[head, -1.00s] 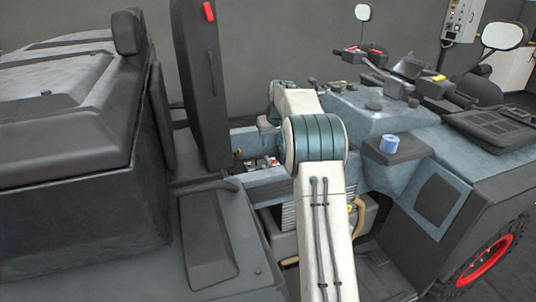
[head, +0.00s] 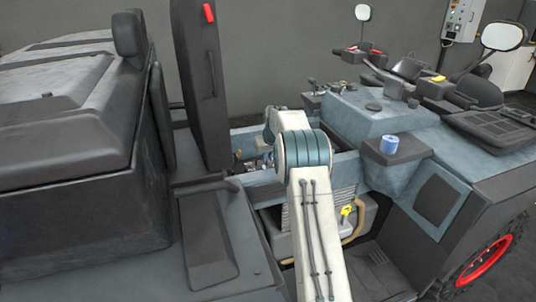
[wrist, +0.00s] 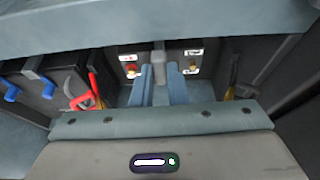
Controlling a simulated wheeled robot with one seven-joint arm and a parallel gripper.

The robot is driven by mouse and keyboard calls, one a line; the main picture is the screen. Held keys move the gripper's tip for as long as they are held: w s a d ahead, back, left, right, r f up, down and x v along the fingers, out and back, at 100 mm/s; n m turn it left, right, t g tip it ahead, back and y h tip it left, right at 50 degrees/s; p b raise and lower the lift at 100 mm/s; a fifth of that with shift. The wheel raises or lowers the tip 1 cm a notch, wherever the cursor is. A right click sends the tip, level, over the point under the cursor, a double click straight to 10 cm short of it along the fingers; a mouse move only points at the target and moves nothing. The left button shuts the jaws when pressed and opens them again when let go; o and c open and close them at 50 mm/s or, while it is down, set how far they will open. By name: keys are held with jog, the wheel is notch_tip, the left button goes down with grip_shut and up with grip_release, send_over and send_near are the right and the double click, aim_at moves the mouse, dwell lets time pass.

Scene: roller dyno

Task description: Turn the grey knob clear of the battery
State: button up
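In the wrist view the grey knob (wrist: 158,66) stands upright between the tips of my gripper (wrist: 160,80). The two blue-grey fingers are apart, one on each side of it; I cannot tell whether they touch it. The battery (wrist: 128,52) is a dark box behind the knob, with white labels and a terminal on each side of it. A blue-grey beam across the top hides its upper part. In the head view my arm hides the gripper and the knob.
Blue-handled parts (wrist: 45,84) and a red handle (wrist: 82,101) are at left in the wrist view. A dark handle (wrist: 234,76) is at right. The bay is narrow. In the head view an upright dark panel (head: 200,85) stands left of my arm, and a blue-grey hood (head: 375,120) at right.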

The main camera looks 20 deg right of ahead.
grip_shut()
jog(key=m, duration=0.2)
jog(key=m+h+p, duration=0.2)
jog(key=m, duration=0.1)
jog(key=shift+w+a+r+m, duration=0.1)
jog(key=shift+a+m, duration=0.15)
jog(key=shift+m, duration=0.05)
jog(key=m+p, duration=0.1)
jog(key=m, duration=0.1)
jog(key=m+g+h+p, duration=0.1)
jog(key=m, duration=0.1)
jog(key=shift+w+a+m+g+h, duration=0.1)
jog(key=shift+m+g+h, duration=0.2)
jog(key=shift+m, duration=0.1)
jog(key=o, duration=0.7)
grip_release()
jog(key=shift+a, duration=0.1)
jog(key=v, duration=1.3)
jog(key=shift+r+b, duration=0.35)
jog(key=shift+r, duration=0.05)
